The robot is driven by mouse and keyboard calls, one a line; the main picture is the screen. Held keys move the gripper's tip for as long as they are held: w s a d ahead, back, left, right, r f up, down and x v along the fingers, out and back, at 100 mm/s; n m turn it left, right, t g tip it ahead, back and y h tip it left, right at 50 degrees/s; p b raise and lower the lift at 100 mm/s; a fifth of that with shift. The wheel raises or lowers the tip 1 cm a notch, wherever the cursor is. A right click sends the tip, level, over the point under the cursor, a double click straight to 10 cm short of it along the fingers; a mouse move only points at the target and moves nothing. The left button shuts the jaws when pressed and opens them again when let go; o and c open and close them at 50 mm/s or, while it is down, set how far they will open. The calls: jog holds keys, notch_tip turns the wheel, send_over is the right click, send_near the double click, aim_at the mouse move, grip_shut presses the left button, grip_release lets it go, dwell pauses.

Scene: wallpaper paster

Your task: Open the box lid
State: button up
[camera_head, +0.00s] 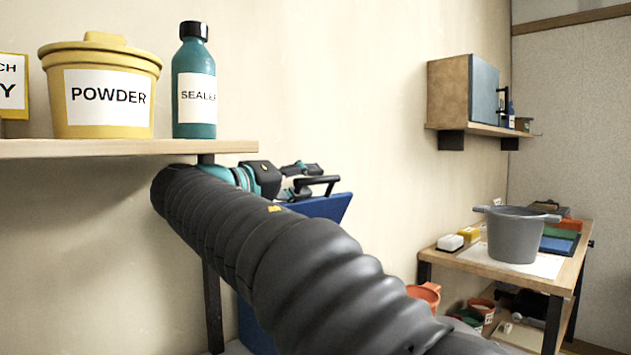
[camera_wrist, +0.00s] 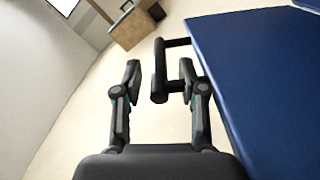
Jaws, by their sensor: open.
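The blue box lid (camera_head: 326,207) shows beyond my arm in the head view, its visible part slanted. In the wrist view the blue panel (camera_wrist: 262,80) fills the right side. A black bar handle (camera_wrist: 159,72) stands out from its edge; it also shows in the head view (camera_head: 318,184). My gripper (camera_wrist: 160,76) is open around the handle bar, with one finger on each side and the right finger between bar and panel. Firm contact cannot be told. Part of the blue box body (camera_head: 252,325) shows low down; my arm hides most of the box.
A shelf (camera_head: 120,149) above my arm holds a yellow POWDER tub (camera_head: 105,92) and a teal bottle (camera_head: 194,90). At right, a wooden table (camera_head: 447,258) bears a grey pot (camera_head: 515,238).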

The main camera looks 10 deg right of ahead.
jog(key=v, duration=0.8)
jog(key=shift+s+a, duration=0.25)
jog(key=shift+a, duration=0.05)
